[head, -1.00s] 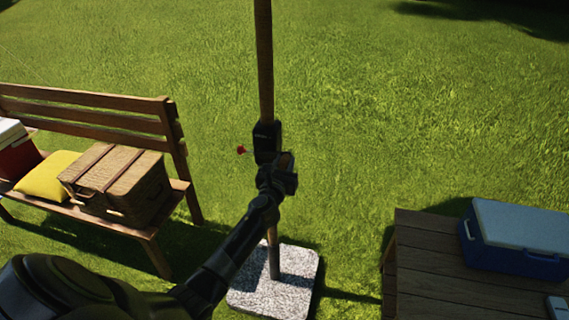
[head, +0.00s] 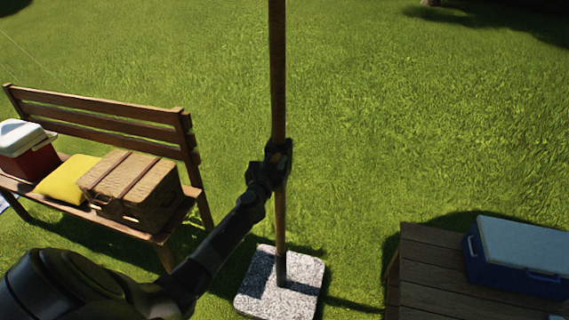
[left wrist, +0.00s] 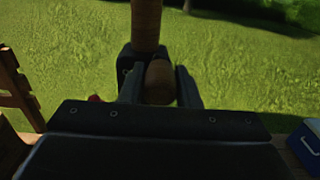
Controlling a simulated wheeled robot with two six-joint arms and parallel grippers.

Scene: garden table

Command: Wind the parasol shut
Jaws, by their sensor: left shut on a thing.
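The parasol's wooden pole (head: 278,70) rises upright from a speckled stone base (head: 262,290); its canopy is out of view. My left gripper (head: 279,152) is at the pole, about mid-picture, and covers the crank housing in the head view. In the left wrist view, my left gripper (left wrist: 160,88) is shut on a rounded wooden crank knob (left wrist: 159,80), with a finger on each side. The dark crank housing (left wrist: 125,62) shows behind it, on the pole. A small red part (left wrist: 95,98) shows left of the fingers. My right gripper is not in view.
A wooden bench (head: 100,113) at left carries a red and white cooler (head: 28,155), a yellow cushion (head: 68,180) and a wicker basket (head: 135,190). A wooden table (head: 425,265) with a blue cooler (head: 515,255) stands at right. Open grass surrounds the pole.

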